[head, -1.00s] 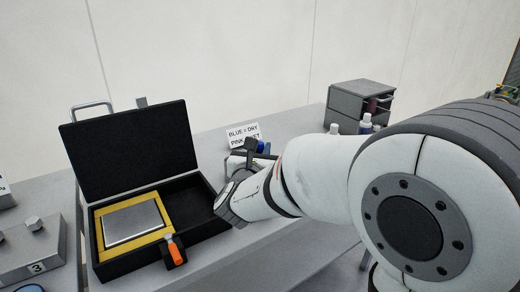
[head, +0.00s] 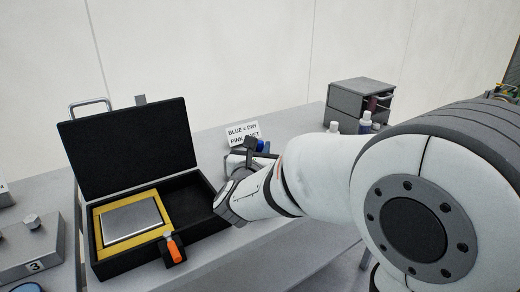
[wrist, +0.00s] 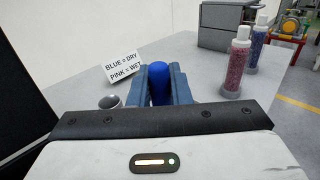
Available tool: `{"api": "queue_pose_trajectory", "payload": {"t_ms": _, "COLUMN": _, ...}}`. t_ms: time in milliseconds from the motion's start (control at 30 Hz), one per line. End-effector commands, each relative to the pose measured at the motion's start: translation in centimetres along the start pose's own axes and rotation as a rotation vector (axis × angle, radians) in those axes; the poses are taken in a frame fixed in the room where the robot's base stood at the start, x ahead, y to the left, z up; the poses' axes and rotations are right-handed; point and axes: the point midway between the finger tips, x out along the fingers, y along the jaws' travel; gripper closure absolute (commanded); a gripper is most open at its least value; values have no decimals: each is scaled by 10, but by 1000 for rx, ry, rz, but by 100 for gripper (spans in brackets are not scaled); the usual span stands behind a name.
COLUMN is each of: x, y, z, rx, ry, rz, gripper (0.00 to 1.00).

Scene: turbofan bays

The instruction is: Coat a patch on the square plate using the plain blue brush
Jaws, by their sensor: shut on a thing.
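The square plate (head: 131,219) is a silver metal sheet in a yellow surround, lying in the left part of an open black case. In the wrist view my gripper (wrist: 158,86) is shut on a plain blue rounded piece (wrist: 160,80), which looks like the blue brush. Its bristles and lower end are hidden. In the head view my gripper (head: 250,152) is over the bench right of the case, apart from the plate, and partly hidden by my wrist. A bit of blue (head: 260,146) shows beside it.
The case (head: 196,238) has a raised lid and an orange-handled item (head: 174,250) at its front edge. A sign (wrist: 122,66) reads "BLUE = DRY, PINK = WET". A small round cup (wrist: 109,102), a pink bottle (wrist: 236,65), a blue bottle (wrist: 258,44) and a grey cabinet (head: 358,100) stand nearby.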

Motion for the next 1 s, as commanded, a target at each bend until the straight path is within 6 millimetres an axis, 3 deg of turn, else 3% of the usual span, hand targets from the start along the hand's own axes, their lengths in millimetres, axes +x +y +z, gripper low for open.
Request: {"api": "queue_pose_trajectory", "payload": {"t_ms": 1000, "x": 0, "y": 1, "z": -6, "rx": -1, "ry": 1, "rz": 2, "gripper": 100}}
